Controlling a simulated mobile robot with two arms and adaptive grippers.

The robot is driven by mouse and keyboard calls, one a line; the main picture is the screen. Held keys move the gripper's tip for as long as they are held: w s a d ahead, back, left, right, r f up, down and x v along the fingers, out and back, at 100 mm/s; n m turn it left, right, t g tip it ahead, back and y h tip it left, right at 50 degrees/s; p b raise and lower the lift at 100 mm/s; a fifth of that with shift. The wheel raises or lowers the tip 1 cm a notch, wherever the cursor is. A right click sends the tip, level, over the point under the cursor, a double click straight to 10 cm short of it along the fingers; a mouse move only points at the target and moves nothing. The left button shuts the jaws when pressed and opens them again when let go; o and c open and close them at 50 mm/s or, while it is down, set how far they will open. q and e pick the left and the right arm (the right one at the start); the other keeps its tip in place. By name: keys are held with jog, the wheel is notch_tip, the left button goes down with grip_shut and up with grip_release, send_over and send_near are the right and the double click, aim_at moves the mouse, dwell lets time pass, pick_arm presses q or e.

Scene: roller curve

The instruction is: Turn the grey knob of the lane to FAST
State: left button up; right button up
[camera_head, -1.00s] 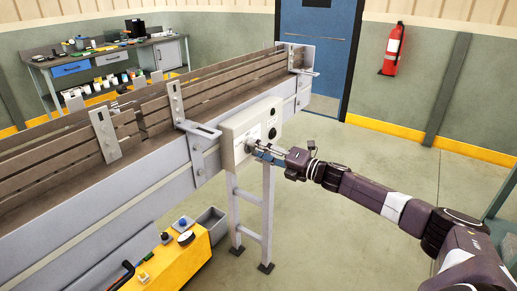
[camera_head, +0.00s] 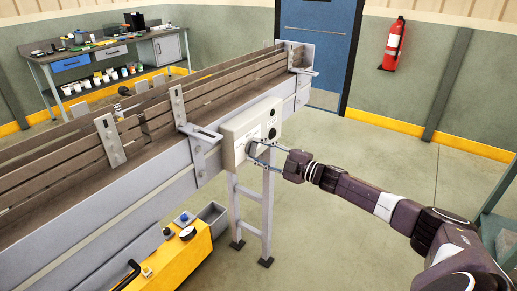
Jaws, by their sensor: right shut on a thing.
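The grey knob (camera_head: 251,149) sits on the lower left of the pale control box (camera_head: 238,134) on the side of the conveyor. My right gripper (camera_head: 256,152) reaches in from the right and is shut on the grey knob, one finger above and one below. The fingers partly hide the knob, and its pointer and the FAST marking are too small to read. My left gripper is not in view.
A black knob (camera_head: 271,133) sits on the box just right of the grey one. The conveyor (camera_head: 130,185) runs along the left. A yellow cart (camera_head: 185,255) stands below it.

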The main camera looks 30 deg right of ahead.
jog(key=shift+m+p, duration=0.45)
jog(key=shift+m, duration=1.05)
jog(key=o, duration=1.2)
jog(key=shift+c, duration=0.2)
jog(key=shift+s+f, duration=0.1)
jog(key=v, duration=1.1)
jog(key=shift+s+d, duration=0.15)
jog(key=shift+s, duration=0.2)
